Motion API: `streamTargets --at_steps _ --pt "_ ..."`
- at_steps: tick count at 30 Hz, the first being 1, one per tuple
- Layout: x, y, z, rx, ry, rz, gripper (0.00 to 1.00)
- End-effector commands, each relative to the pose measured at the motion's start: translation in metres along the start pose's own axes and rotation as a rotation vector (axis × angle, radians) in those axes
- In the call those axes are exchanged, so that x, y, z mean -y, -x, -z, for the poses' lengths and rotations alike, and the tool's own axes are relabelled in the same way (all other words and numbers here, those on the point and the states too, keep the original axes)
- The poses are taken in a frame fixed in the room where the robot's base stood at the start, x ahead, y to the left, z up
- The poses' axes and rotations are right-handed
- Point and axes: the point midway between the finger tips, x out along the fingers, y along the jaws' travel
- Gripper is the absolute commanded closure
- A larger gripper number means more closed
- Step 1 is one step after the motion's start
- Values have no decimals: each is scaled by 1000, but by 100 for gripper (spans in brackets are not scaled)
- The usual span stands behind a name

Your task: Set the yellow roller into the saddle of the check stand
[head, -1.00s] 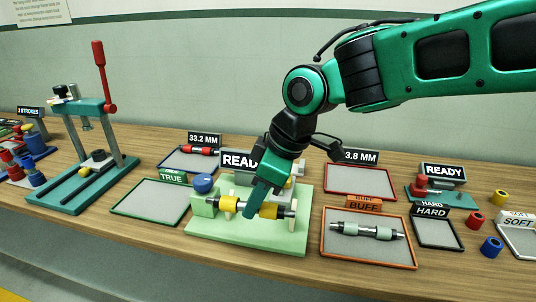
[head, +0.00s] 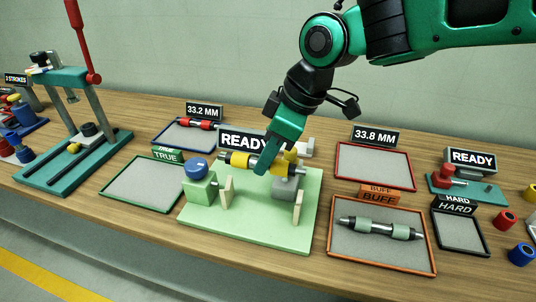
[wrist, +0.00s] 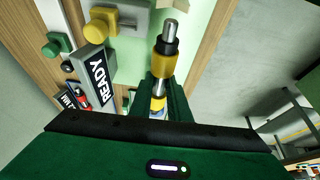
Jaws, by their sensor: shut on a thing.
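The yellow roller (head: 240,159), with yellow bands, dark collars and a steel shaft, is held crosswise in my gripper (head: 264,166). In the wrist view my gripper (wrist: 159,92) is shut on the middle of the roller (wrist: 162,64). The check stand (head: 250,229) is a pale green base with a blue-knobbed block at its left, a grey block at the back right and two upright cream saddle plates (head: 227,192). The roller is raised above and behind these plates, apart from them in the head view.
An orange BUFF tray (head: 350,262) holds a grey-green roller. The TRUE tray (head: 140,187) and 33.8 MM tray (head: 372,186) are empty. The 33.2 MM tray (head: 190,140) holds a red roller. A READY sign (head: 243,141) stands behind the stand. A teal press (head: 65,165) stands left.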

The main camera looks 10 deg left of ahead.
Motion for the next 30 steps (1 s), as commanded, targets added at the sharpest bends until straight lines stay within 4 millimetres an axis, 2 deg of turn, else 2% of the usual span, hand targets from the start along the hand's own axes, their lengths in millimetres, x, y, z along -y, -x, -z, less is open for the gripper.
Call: streamTargets --at_steps 2,19,30 --pt "-2 1 -2 0 -7 13 100" --pt "1 -38 -17 1 -5 13 100" --pt "1 -44 -19 -1 -4 12 100"
